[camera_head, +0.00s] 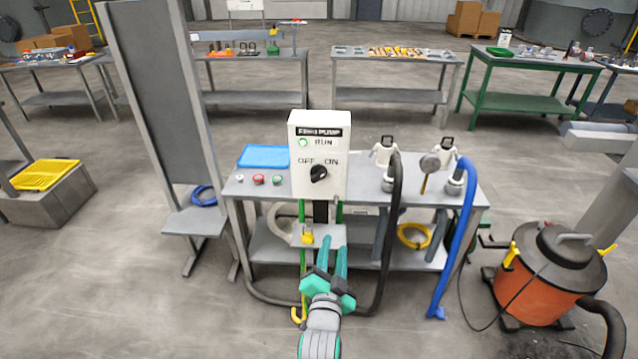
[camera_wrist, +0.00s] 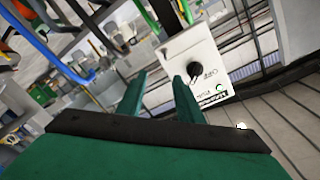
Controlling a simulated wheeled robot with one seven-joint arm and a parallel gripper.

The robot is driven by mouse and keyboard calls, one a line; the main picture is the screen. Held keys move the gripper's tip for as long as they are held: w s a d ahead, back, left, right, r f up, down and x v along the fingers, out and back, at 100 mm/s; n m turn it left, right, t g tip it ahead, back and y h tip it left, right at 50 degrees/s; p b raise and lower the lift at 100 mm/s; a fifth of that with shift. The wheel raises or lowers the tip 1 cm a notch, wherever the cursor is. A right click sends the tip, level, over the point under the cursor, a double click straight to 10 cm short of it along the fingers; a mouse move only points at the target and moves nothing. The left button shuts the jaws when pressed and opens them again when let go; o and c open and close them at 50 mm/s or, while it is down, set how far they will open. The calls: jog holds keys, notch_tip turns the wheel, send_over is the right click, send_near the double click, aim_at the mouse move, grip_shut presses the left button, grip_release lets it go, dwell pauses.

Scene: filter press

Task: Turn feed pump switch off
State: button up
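The feed pump box (camera_head: 320,140) is a white panel standing on the grey table, with a black label on top. Its green RUN lamp (camera_head: 303,142) sits below the label. The black round switch knob (camera_head: 318,173) sits below the OFF and ON marks; its pointer seems to lean right, towards ON, but is small. The wrist view shows the box tilted, with the knob (camera_wrist: 188,74) just beyond the fingertips. My gripper (camera_head: 333,243) is open and empty, with teal fingers apart, below and in front of the box, not touching the knob.
The grey table (camera_head: 268,190) carries a blue tray (camera_head: 264,157), small buttons and valves with a black hose (camera_head: 392,220) and a blue hose (camera_head: 458,240) hanging at the right. An orange vacuum (camera_head: 548,285) stands at the right.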

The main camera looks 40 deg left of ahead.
jog(key=y, duration=0.2)
send_near(319, 177)
jog(key=x, duration=0.8)
jog(key=shift+w+a, duration=0.15)
jog(key=shift+w, duration=0.1)
grip_shut()
